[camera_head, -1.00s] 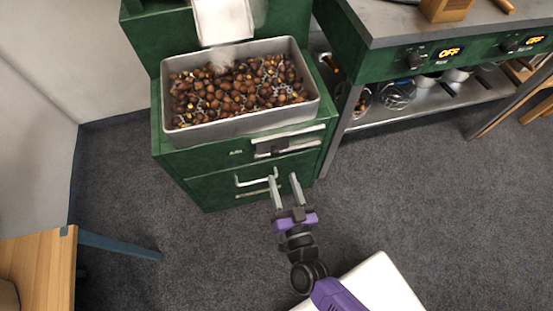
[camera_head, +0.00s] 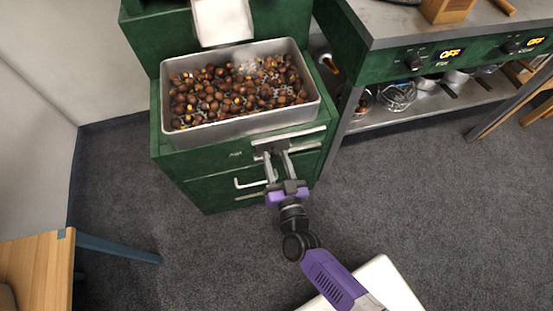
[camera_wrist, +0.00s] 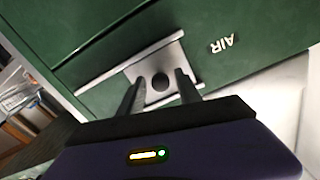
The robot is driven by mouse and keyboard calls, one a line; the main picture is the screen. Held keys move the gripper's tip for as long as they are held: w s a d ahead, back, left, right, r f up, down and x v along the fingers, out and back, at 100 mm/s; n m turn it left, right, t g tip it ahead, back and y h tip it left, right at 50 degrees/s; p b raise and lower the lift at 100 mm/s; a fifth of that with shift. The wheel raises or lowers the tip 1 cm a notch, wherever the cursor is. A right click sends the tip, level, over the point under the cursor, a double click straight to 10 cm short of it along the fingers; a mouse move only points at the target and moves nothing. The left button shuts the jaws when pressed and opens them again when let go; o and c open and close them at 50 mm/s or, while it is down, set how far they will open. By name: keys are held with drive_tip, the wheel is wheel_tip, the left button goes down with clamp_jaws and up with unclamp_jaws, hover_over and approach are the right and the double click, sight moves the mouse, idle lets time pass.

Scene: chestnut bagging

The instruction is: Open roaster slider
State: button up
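The green roaster (camera_head: 190,160) stands at centre left with a metal slider (camera_head: 308,134) on its upper front. In the wrist view the slider is a grey metal plate (camera_wrist: 118,78) with a dark round knob (camera_wrist: 160,84), beside the label AIR (camera_wrist: 225,43). My gripper (camera_head: 277,155) is at the slider, its fingers pointing at the roaster front. In the wrist view my gripper (camera_wrist: 159,80) is open, one finger on each side of the knob. I cannot tell whether the fingers touch it. The fingers hide part of the slider in the head view.
A grey tray (camera_head: 245,127) full of chestnuts sits on the roaster, under a white chute (camera_head: 222,20). A drawer handle (camera_head: 250,183) lies below the slider. A metal counter (camera_head: 400,25) stands at right and a wooden table (camera_head: 38,255) at lower left. The floor between is clear.

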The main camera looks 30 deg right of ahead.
clamp_jaws()
idle(1.2)
